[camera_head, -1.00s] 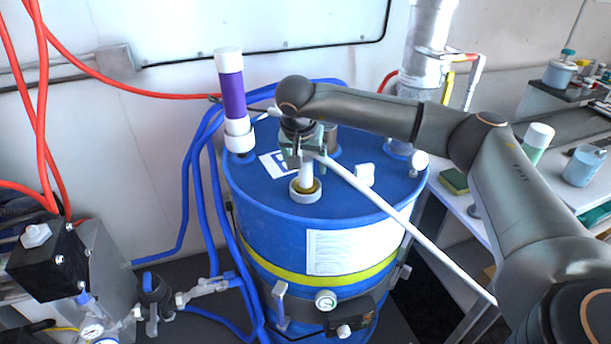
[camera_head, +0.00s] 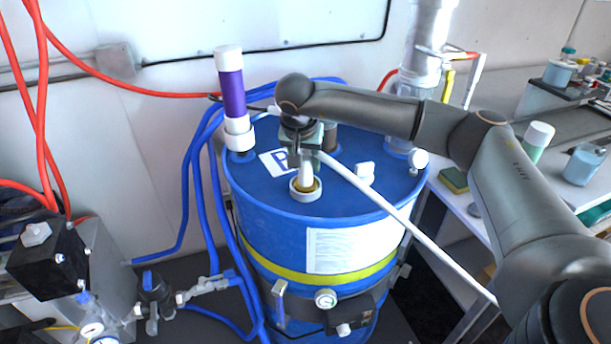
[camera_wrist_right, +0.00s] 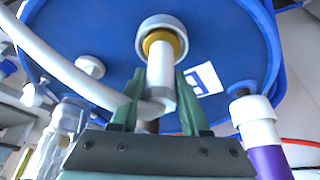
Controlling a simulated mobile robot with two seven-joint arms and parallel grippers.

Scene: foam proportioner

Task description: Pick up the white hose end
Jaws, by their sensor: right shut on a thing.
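The blue drum (camera_head: 340,215) stands upright with a white-ringed opening (camera_head: 306,189) in its lid. The white hose (camera_head: 400,222) runs from the lower right up to the drum top, where it bends downward. Its white end (camera_head: 306,172) stands upright in or just above that opening; I cannot tell how deep it sits. In the wrist view the hose end (camera_wrist_right: 160,72) points at the ring (camera_wrist_right: 148,22) with its yellow-brown inside. My right gripper (camera_head: 305,155) is shut on the hose end near the bend, its green fingers on either side (camera_wrist_right: 160,108). My left gripper is not in view.
A purple and white tube (camera_head: 232,95) stands on the lid to the left. A clear vertical pipe (camera_head: 420,70) rises behind at the right. Blue hoses (camera_head: 190,190) run down the drum's left side. A bench (camera_head: 480,215) with bottles is at the right.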

